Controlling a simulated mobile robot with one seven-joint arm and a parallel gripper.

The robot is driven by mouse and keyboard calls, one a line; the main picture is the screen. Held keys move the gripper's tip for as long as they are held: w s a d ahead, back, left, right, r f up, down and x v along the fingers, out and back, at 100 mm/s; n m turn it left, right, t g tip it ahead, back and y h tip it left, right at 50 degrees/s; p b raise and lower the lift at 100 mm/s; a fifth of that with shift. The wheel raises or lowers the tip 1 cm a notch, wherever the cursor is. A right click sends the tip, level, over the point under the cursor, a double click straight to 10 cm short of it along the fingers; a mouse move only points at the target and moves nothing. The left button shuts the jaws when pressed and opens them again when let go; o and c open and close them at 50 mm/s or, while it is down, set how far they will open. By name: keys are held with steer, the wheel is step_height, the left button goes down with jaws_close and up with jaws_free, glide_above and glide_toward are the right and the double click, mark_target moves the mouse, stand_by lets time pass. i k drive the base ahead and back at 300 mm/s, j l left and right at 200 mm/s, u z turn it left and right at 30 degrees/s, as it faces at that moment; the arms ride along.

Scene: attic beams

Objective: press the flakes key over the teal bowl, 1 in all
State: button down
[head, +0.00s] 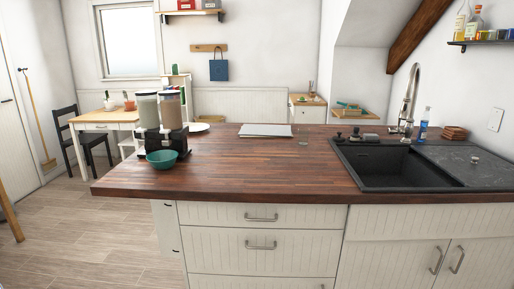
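A cereal dispenser (172,137) with a black base stands near the left end of the dark wooden counter. It has two clear canisters, one with greyish-green contents (147,110) and one with brownish contents (170,106). The teal bowl (162,160) sits upright at the front of the dispenser, towards its left side. The inside of the bowl is too small to make out. The keys are too small to tell apart, and I cannot read which is the flakes key. My gripper is not in view.
Papers (265,130) and a white plate (198,127) lie towards the back. A faucet (410,95) and blue bottle (422,127) stand behind the sink. Drawers front the counter.

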mark_target(166, 132)
steer(key=u, duration=0.25)
steer(key=i+u, duration=0.2)
steer(key=u, duration=0.15)
steer(key=i+l+u, duration=0.15)
steer(key=u, duration=0.2)
steer(key=i+l+u, duration=0.15)
steer(key=u, duration=0.2)
steer(key=i+l+u, duration=0.25)
steer(key=i+l, duration=0.15)
steer(key=l, duration=0.2)
steer(key=i+l+u, duration=0.1)
steer(key=l, duration=0.25)
steer(key=i+l, duration=0.25)
steer(key=l, duration=0.2)
steer(key=i+l, duration=0.25)
steer(key=l, duration=0.15)
